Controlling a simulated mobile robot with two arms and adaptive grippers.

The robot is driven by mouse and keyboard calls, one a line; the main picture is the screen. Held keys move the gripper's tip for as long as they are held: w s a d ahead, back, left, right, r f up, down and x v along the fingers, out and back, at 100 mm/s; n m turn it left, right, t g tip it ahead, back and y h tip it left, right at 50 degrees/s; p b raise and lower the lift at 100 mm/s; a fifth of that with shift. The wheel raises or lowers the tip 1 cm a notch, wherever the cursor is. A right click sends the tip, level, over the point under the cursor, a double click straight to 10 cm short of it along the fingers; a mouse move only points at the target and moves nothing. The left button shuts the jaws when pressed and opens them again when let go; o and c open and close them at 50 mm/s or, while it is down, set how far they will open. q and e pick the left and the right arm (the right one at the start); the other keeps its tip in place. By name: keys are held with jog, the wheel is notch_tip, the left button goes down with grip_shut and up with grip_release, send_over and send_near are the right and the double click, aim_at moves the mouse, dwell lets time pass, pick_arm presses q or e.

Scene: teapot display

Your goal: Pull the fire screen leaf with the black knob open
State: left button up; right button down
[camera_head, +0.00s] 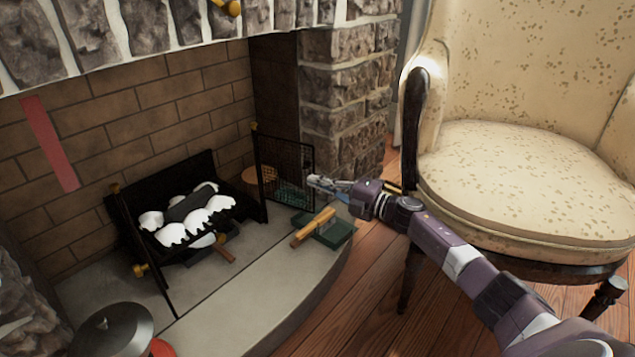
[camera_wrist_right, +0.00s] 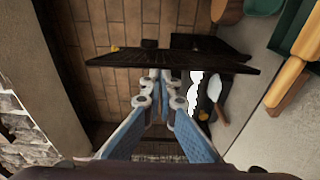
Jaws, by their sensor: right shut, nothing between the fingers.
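The right fire screen leaf (camera_head: 287,173) is a black mesh panel standing open at the right side of the fireplace. In the right wrist view the leaf (camera_wrist_right: 215,62) is a dark, nearly edge-on band across the picture. The left leaf (camera_head: 143,252) shows as a thin dark edge with a brass-coloured knob (camera_head: 140,270). I cannot make out a black knob. My right gripper (camera_head: 314,181) is shut and empty at the outer edge of the right leaf. Its fingertips also show in the right wrist view (camera_wrist_right: 160,76), close to the leaf; contact is unclear.
A green box (camera_head: 338,233) with a wooden piece lies on the hearth (camera_head: 245,295) below my gripper. An armchair (camera_head: 520,185) stands close on the right. The grate (camera_head: 165,195) holds white-topped logs. A dark round lid (camera_head: 112,328) is at the lower left.

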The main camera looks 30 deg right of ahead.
dwell(0.3)
notch_tip(320, 180, up, 10)
dwell(0.4)
